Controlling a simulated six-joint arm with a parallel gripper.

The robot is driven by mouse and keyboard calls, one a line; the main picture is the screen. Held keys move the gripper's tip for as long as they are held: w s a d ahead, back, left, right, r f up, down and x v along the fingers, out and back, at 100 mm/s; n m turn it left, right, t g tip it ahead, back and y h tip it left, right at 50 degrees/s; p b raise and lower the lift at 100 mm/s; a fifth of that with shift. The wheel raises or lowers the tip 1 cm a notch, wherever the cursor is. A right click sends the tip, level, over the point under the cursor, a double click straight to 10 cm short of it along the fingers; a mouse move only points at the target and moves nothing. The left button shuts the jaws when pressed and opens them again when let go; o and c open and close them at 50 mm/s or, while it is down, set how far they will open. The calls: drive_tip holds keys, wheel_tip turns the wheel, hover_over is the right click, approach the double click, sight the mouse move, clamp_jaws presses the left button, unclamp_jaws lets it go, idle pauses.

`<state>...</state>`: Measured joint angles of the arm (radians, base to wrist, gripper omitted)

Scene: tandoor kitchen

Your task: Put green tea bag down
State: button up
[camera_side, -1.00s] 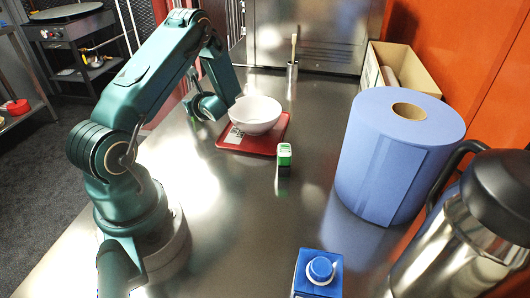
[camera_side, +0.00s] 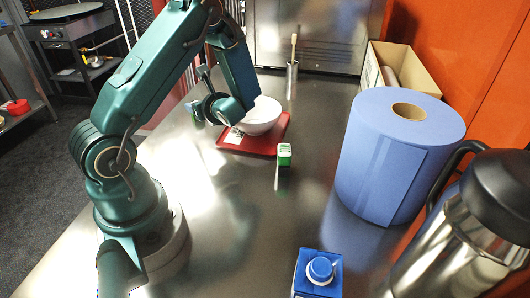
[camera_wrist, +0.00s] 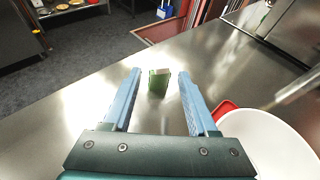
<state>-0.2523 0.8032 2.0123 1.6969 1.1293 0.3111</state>
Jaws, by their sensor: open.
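The green tea bag (camera_wrist: 159,82) stands upright on the steel counter in the wrist view, in the gap ahead of my fingers. My gripper (camera_wrist: 160,76) is open, with one blue finger on each side of it and a visible gap to each. In the side view my gripper (camera_side: 201,110) is low at the left edge of the red tray (camera_side: 270,148), and a bit of green (camera_side: 196,113) shows at its fingertips. The white bowl (camera_side: 259,116) sits on the tray, partly behind my wrist. It also shows in the wrist view (camera_wrist: 268,140), at lower right.
A small green and white box (camera_side: 284,155) stands in front of the tray. A blue paper roll (camera_side: 385,160), a steel flask (camera_side: 455,235) and a blue-capped carton (camera_side: 318,275) stand to the right and front. The counter's far edge is close beyond the tea bag.

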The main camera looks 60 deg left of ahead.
drive_tip(key=shift+v, duration=1.1)
drive_tip(key=shift+s+d+r+n, duration=0.2)
drive_tip(key=shift+d+r+n, duration=0.2)
drive_tip(key=shift+d, duration=0.1)
drive_tip(key=s+d+r+n+t+h, duration=0.1)
drive_tip(key=s+d+r+n+h, duration=0.1)
drive_tip(key=d, duration=0.7)
drive_tip(key=s+d+r+n+t+h, duration=0.1)
drive_tip(key=d+r+n+t+h, duration=0.1)
drive_tip(key=d+r+n+h, duration=0.2)
drive_tip(key=s+d+r+n+t+h, duration=0.2)
drive_tip(key=d+n+h, duration=0.5)
drive_tip(key=d+n, duration=0.4)
drive_tip(key=d+r, duration=0.1)
drive_tip(key=d, duration=0.2)
drive_tip(key=shift+s+h, duration=0.3)
drive_tip(key=shift+s, duration=0.1)
